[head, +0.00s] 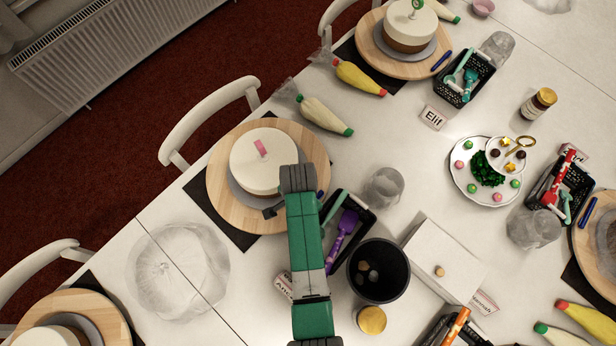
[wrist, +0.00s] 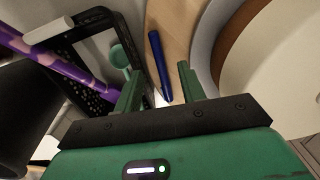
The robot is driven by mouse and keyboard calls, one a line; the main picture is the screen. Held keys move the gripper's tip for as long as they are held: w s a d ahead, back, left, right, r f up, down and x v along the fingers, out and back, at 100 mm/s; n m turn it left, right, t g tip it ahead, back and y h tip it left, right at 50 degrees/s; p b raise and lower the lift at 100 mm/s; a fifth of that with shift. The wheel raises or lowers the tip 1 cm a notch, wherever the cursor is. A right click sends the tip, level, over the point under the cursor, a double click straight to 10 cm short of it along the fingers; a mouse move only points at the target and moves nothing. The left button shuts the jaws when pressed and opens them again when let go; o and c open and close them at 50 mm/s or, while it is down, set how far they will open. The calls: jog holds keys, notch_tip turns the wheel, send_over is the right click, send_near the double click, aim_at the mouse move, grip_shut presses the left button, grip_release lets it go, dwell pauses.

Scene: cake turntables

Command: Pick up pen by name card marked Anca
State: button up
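A blue pen (wrist: 158,62) lies at the edge of the round wooden board (wrist: 180,25), between the cake stand and the black basket. In the head view only a little of the pen (head: 320,194) shows beside my arm. My gripper (wrist: 160,84) is open, its green fingers on either side of the pen's lower end in the wrist view. Nothing shows between the fingers except the pen, and I see no contact. The name card (head: 284,287), partly covered by my arm, seems to read Anca. My fingertips are mostly hidden under the arm in the head view.
A black basket (wrist: 75,40) with a purple spatula (head: 342,226) and a teal tool stands close beside the pen. A dark bin (head: 354,285) and a clear glass (head: 384,187) are nearby. A white cake (head: 245,165) stands on the board.

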notch_tip(320, 180, down, 4)
jog(key=shift+f+b, duration=0.2)
jog(key=shift+b, duration=0.2)
jog(key=shift+s, duration=0.1)
jog(key=shift+c, duration=0.2)
grip_shut()
notch_tip(320, 180, up, 10)
jog(key=p, duration=0.2)
